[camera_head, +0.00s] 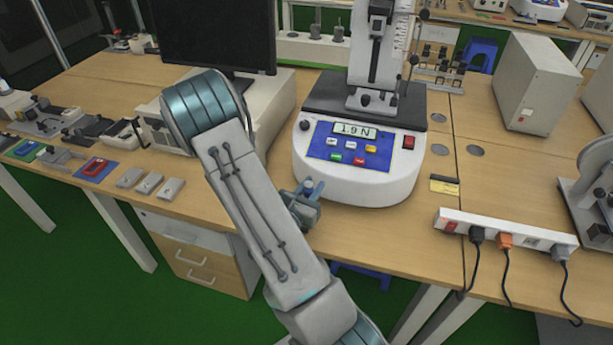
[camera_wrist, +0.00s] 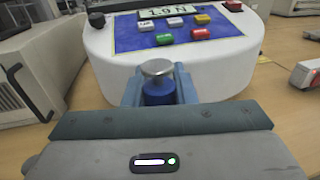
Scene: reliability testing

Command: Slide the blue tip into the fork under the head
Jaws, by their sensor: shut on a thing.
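My gripper (camera_wrist: 158,80) is shut on the blue tip (camera_wrist: 159,93), a short blue cylinder with a silver disc on top, held upright between two blue-grey fingers. In the head view my gripper (camera_head: 307,191) is in front of the tester's left front edge, below its panel; the tip is small there and partly hidden. The tester (camera_head: 357,188) is a white rounded base with a blue button panel and a lit force display (camera_head: 355,131). Its dark head (camera_head: 380,40) is on the upright column above the dark plate. I cannot make out the fork clearly in either view.
A monitor (camera_head: 217,35) and a beige box (camera_head: 268,107) stand left of the tester. A white power strip (camera_head: 506,231) with plugged cables lies to the right. Grey blocks (camera_head: 150,184) and a red-and-blue piece (camera_head: 95,168) lie at the left.

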